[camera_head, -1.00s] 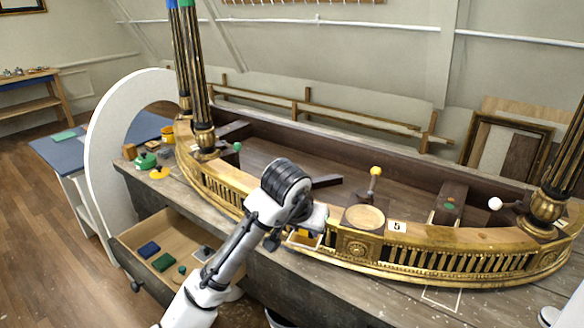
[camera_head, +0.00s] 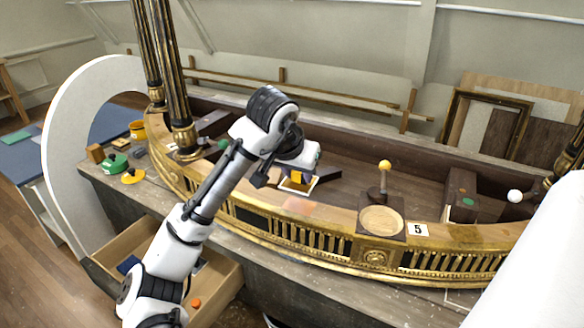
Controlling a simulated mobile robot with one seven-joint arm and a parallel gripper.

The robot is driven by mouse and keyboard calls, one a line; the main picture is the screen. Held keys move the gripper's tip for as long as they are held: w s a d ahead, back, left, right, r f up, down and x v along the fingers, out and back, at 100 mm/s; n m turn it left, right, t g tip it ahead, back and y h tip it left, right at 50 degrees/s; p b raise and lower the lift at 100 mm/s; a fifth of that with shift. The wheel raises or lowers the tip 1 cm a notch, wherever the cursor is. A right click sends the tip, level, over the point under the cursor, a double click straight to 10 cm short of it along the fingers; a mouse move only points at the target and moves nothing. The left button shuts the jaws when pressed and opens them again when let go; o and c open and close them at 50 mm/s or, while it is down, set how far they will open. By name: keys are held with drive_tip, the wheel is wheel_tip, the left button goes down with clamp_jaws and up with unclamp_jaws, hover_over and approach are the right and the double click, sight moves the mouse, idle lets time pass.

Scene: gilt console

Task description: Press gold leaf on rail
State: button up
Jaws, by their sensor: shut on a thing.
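The gilt curved rail (camera_head: 300,244) runs along the front of the console, with a flat gold top and a pierced gold face. A faint reddish patch (camera_head: 299,205) shows on the rail's top, left of the round wooden disc. My gripper (camera_head: 296,179) is just behind and above this patch. It is shut on a small yellow-gold piece with a pale-edged square at its lower end (camera_head: 298,184), which looks like the gold leaf. The fingers partly hide it. I cannot tell whether it touches the rail.
A round pale disc on a dark block (camera_head: 381,220) and a yellow-knobbed peg (camera_head: 384,176) stand right of my gripper. A card marked 5 (camera_head: 417,230) lies on the rail. Dark gilt columns (camera_head: 172,90) rise at left. An open drawer (camera_head: 222,272) juts out below.

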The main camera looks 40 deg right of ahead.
sight(295, 188)
drive_tip(key=shift+s+f+b, duration=0.1)
drive_tip(key=shift+f+b, duration=0.5)
drive_tip(key=shift+f, duration=0.25)
wheel_tip(295, 188, down, 4)
drive_tip(key=b, duration=0.3)
drive_tip(key=shift+f+b, duration=0.3)
drive_tip(key=shift+f, duration=0.35)
idle(1.7)
drive_tip(key=shift+r, duration=0.1)
wheel_tip(295, 188, up, 7)
drive_tip(key=p, duration=0.6)
